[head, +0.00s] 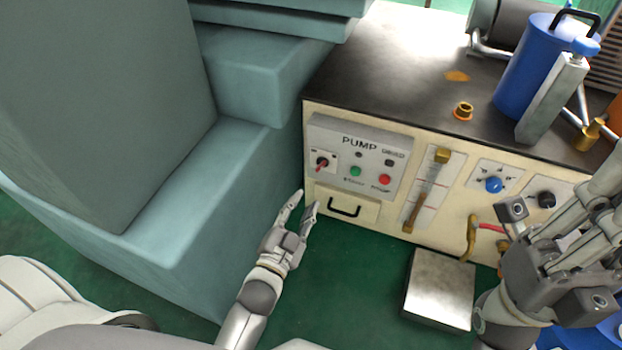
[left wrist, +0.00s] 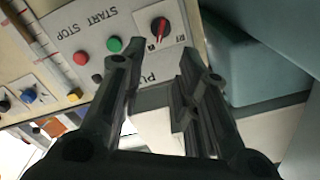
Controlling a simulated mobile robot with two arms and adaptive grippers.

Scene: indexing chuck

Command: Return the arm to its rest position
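My left gripper (head: 306,201) is in front of the cream cabinet, just below and left of the pump panel (head: 366,148). Its two fingers are apart with nothing between them. They also show apart in the left wrist view (left wrist: 156,66), with the panel upside down beyond the tips. The panel bears a red-handled switch (head: 321,164), a green button (head: 355,171) and a red button (head: 385,180). The fingers look clear of these controls. My right gripper (head: 597,200) is at the right edge, partly cut off, and its finger opening is unclear.
A teal machine body (head: 170,215) stands close to the left of my left arm. A drawer handle (head: 344,208) sits below the panel. A metal block (head: 440,287) stands on the green floor (head: 350,290). A blue cylinder (head: 530,65) is on the dark cabinet top (head: 400,65).

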